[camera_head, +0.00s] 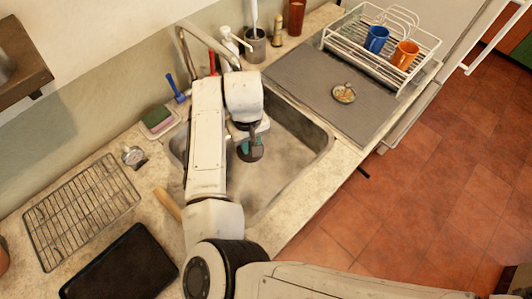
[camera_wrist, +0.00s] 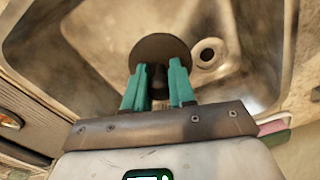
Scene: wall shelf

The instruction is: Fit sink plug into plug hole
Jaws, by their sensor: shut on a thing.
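The sink plug is a dark round disc with a stem. It shows in the wrist view (camera_wrist: 160,48) and in the head view (camera_head: 251,154). My gripper (camera_wrist: 160,70) has its teal fingers on both sides of the plug's stem and is shut on it. In the head view my gripper (camera_head: 244,144) is over the sink basin (camera_head: 285,150). The plug hole (camera_wrist: 208,54) shows in the wrist view as a round ring with a dark centre, just right of the disc. It is uncovered there. The plug's height above the basin floor is hard to judge.
The tap (camera_head: 207,40) arches over the sink's back edge. A sponge (camera_head: 156,117) and blue brush (camera_head: 174,88) are left of the sink. A dish rack (camera_head: 340,45) holds blue (camera_head: 376,39) and orange (camera_head: 404,54) mugs. A wire rack (camera_head: 80,210) and black tray (camera_head: 120,268) lie front left.

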